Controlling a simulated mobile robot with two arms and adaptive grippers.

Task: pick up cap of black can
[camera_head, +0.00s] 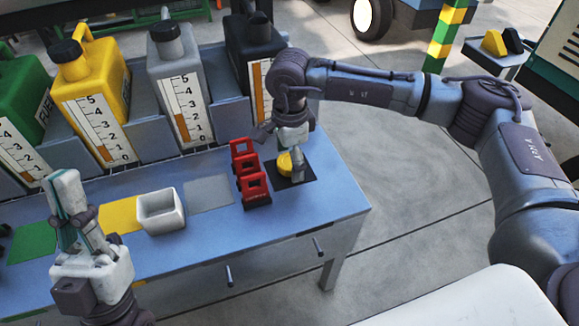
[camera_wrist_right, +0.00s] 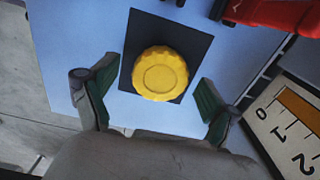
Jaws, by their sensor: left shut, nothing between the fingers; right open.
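The black can (camera_head: 262,45) stands at the back right of the bench, partly hidden by my right arm. I cannot tell whether a cap is on its neck. A yellow ribbed cap (camera_head: 285,163) lies on a black square mat (camera_head: 305,172); it also shows in the right wrist view (camera_wrist_right: 160,73) on that mat (camera_wrist_right: 144,24). My right gripper (camera_head: 294,172) is open and empty over the mat. In the wrist view its fingers (camera_wrist_right: 152,95) are spread to either side of the cap. My left gripper (camera_head: 70,205) is shut and empty, pointing up at the front left.
Green (camera_head: 22,95), yellow (camera_head: 92,95) and grey (camera_head: 178,75) cans stand in a row left of the black can. Red frames (camera_head: 256,187) stand close left of the black mat. A white open box (camera_head: 162,223) sits further left, near a bare grey mat (camera_head: 209,193).

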